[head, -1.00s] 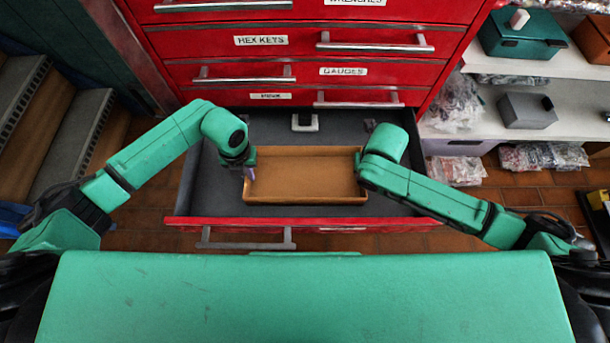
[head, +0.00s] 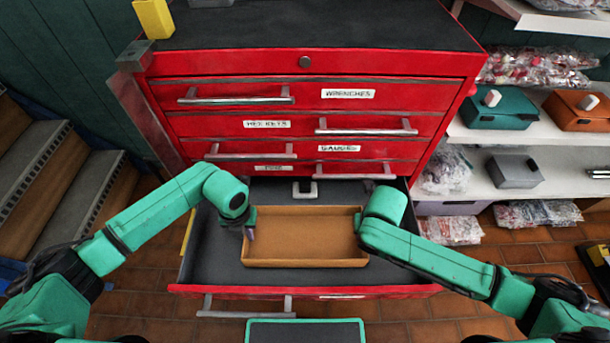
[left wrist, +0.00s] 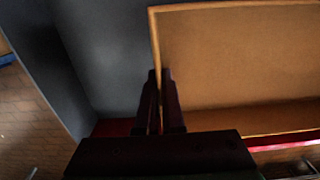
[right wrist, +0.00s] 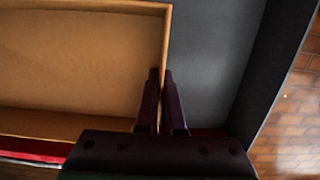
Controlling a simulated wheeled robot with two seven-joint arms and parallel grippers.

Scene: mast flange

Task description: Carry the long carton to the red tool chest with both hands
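The long carton (head: 305,240) is a brown, open-topped, shallow box lying level in the open bottom drawer (head: 215,270) of the red tool chest (head: 310,65). My left gripper (head: 249,228) is at its left end. In the left wrist view, its dark fingers (left wrist: 160,80) are closed together over the carton's left end wall (left wrist: 156,45). My right gripper (head: 360,222) is at the right end. In the right wrist view, its fingers (right wrist: 162,78) are closed together over the right end wall (right wrist: 166,40). Whether the carton touches the drawer floor cannot be told.
The drawer has grey floor free around the carton and a raised red front edge (head: 330,291). Closed labelled drawers rise behind it. A yellow object (head: 153,18) stands at the chest's top left. Steps (head: 75,190) are at left, and shelves with boxes and bags (head: 515,172) at right.

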